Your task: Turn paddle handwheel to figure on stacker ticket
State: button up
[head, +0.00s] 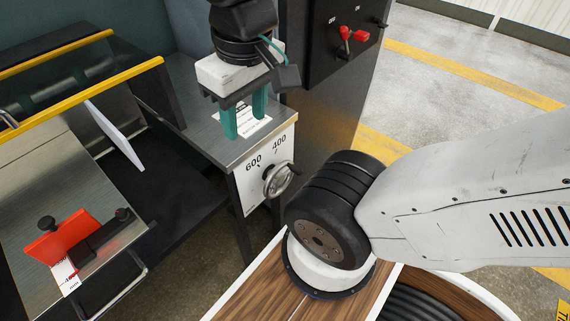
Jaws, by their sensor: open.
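The handwheel (277,181) is a silver wheel with a dark crank knob, on the front of a white dial plate (252,196). The plate shows 600 at upper left and 400 at upper right of the wheel. A white ticket (252,122) lies on the grey metal top above the dial; its print is too small to read, and my gripper partly covers it. My gripper (245,132) points down with its two teal fingers apart and empty, over the ticket. I cannot tell whether the fingertips touch the surface. The wheel is below and right of the gripper.
A dark control box (345,45) with red switches stands right of the metal top (190,90). Yellow rails (85,92) and a white sheet (114,134) are at left. My arm fills the right foreground.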

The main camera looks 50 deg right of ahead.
aim_at(273, 176)
jog(key=z, duration=1.4)
jog(key=k, duration=0.9)
jog(key=u, duration=1.25)
jog(key=i, duration=0.5)
jog(key=z, duration=0.05)
